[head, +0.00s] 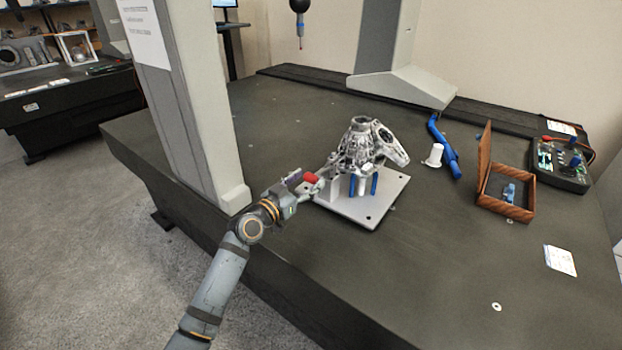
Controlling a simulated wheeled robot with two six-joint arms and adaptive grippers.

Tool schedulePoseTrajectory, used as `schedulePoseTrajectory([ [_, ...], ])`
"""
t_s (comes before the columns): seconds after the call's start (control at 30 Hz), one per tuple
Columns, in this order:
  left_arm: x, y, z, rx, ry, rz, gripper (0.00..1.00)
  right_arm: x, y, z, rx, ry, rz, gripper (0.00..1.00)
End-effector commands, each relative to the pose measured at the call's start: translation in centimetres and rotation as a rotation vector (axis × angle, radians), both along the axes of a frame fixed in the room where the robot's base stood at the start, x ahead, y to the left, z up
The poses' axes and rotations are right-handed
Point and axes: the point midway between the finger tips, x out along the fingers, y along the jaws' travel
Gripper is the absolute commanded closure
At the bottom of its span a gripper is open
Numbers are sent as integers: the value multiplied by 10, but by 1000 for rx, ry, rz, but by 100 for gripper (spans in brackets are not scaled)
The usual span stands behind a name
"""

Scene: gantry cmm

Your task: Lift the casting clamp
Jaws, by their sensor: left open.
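A silvery metal casting (357,145) stands on a light grey fixture plate (367,210), with blue posts (374,184) under it. The clamp shows mainly as a red handle (311,178) at the left side of the casting, by a grey block on the plate. My left gripper (306,188) is open, with its fingers close around or beside the red handle; I cannot tell whether they touch it. The gripper hides part of the clamp. My right gripper is not in view.
A grey machine column (185,100) stands close to the left of my arm. A probe (299,20) hangs above the dark table. The front right table is mostly clear.

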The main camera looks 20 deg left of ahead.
Motion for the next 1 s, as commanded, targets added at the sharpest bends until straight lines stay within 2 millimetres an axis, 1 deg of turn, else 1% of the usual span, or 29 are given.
schedulePoseTrajectory([
  [0.03, 8, -2, 1, -3, 0, 2, 38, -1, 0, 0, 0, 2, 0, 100],
  [0.17, 18, -6, 0, -1, 1, 1, 38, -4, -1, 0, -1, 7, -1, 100],
  [0.47, 21, -7, -1, 2, 2, 0, 38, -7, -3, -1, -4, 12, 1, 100],
  [0.9, 21, -7, -1, 2, 2, 1, 98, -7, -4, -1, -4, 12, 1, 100],
  [0.93, 21, -7, -1, 2, 2, 1, 100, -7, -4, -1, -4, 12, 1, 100],
  [1.0, 21, -7, -1, 2, 2, 1, 100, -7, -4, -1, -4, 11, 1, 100],
])
